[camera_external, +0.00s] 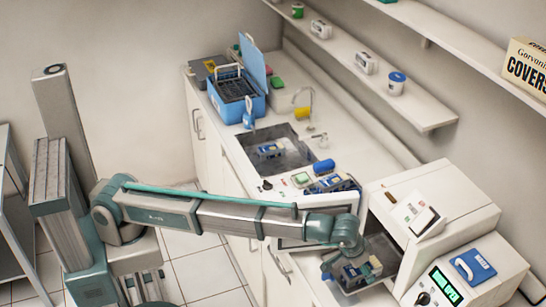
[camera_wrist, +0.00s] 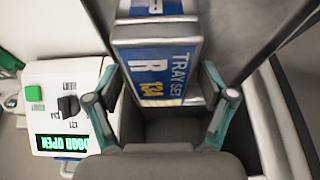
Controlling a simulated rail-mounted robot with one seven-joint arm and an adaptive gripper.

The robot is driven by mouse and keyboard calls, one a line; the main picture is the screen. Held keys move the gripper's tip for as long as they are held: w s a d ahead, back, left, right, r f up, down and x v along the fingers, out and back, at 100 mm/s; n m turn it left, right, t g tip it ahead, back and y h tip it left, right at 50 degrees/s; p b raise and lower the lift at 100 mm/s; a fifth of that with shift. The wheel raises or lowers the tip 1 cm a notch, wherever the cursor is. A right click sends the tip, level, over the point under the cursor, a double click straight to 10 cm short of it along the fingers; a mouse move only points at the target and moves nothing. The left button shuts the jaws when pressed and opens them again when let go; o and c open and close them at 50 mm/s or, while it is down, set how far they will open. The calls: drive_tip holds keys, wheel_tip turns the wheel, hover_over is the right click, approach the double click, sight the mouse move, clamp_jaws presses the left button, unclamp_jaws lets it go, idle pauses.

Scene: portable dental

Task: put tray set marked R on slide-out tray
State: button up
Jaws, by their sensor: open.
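The blue tray set marked R (camera_wrist: 158,72) reads "TRAY SET R 134" in the wrist view. In the outside view a blue tray set (camera_external: 359,273) sits in the grey slide-out tray (camera_external: 381,247), which sticks out of the white cabinet. In the wrist view the grey floor of the slide-out tray (camera_wrist: 172,131) shows below the set. My gripper (camera_wrist: 166,98) is open, with one finger at each side of the set's near end; I cannot tell whether they touch it. In the outside view my gripper (camera_external: 335,266) is just left of the set, partly hidden.
A white control box with a green display (camera_external: 445,284) stands at lower right; its display (camera_wrist: 75,148) ends in "OPEN". Another tray set (camera_external: 268,151) lies in the sink (camera_external: 290,158). More blue items (camera_external: 330,184) lie on the counter. A blue case (camera_external: 237,95) stands farther back.

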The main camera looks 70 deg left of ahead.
drive_tip(key=b+v, duration=0.3)
drive_tip(key=v, duration=0.9)
drive_tip(key=shift+r, duration=0.2)
